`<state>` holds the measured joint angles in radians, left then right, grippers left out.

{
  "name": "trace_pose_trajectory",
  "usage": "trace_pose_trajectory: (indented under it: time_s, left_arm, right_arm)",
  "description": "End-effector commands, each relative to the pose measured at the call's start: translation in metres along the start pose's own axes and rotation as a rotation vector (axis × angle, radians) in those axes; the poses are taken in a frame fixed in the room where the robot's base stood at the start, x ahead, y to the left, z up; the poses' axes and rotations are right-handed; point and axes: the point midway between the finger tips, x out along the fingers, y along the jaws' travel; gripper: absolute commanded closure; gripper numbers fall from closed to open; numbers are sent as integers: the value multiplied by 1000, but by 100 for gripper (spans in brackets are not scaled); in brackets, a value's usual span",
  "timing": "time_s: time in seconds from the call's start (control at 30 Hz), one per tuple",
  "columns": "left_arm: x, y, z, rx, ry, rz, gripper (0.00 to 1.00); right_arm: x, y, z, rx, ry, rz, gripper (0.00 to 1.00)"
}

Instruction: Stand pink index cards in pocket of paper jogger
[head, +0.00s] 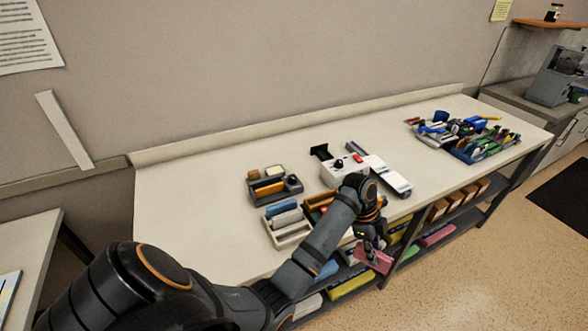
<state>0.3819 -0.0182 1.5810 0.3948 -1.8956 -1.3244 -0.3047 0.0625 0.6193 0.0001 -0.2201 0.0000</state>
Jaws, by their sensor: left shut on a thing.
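My left arm reaches over the bench's front edge. My left gripper (372,246) points down and is shut on a pink piece (378,262), which looks like the pink index cards. It is in front of the bench, apart from the benchtop. A white machine with a black knob and a red switch (338,172) stands mid-bench behind my arm and looks like the paper jogger. My arm hides part of its front, and I cannot make out its pocket clearly. My right gripper is not in view.
A dark organiser (273,187) and a pale tray (287,228) stand left of the machine. Cluttered trays (484,147) fill the bench's right end. The shelf below holds coloured stacks, including a pink one (437,236). The benchtop's left part (190,205) is clear.

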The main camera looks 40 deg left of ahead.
Motion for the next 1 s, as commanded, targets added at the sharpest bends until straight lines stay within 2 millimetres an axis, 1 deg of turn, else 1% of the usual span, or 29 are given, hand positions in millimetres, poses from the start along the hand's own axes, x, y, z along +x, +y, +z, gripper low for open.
trace_pose_trajectory:
  time_s: [0.07,0.17,0.27,0.3,0.37,0.4,0.5,0.63,0.7,0.73,0.8,1.0]
  left_arm:
    - [-11,-7,9,-47,-7,-22,100]
    - [-33,-22,31,-165,-12,-72,100]
    - [-66,-42,61,-336,-14,-143,100]
    - [-80,-50,74,-408,-14,-173,100]
    - [-102,-61,91,-515,-13,-216,100]
    - [-117,-68,102,-582,-11,-244,100]
    - [-147,-80,124,-724,-8,-301,100]
    - [-177,-91,147,-865,-4,-358,100]
    - [-182,-95,161,-930,-1,-383,100]
    - [-179,-97,168,-955,0,-392,100]
    - [-166,-98,179,-984,3,-402,100]
    - [-145,-100,191,-998,4,-410,100]
  right_arm:
    - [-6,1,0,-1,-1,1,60]
    - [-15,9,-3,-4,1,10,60]
    - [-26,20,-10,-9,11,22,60]
    - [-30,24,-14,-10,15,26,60]
    - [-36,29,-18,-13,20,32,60]
    - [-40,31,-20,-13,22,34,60]
    - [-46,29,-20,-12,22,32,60]
    - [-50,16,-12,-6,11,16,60]
    - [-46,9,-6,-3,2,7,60]
    - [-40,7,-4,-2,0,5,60]
    - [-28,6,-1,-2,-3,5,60]
    - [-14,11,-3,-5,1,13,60]
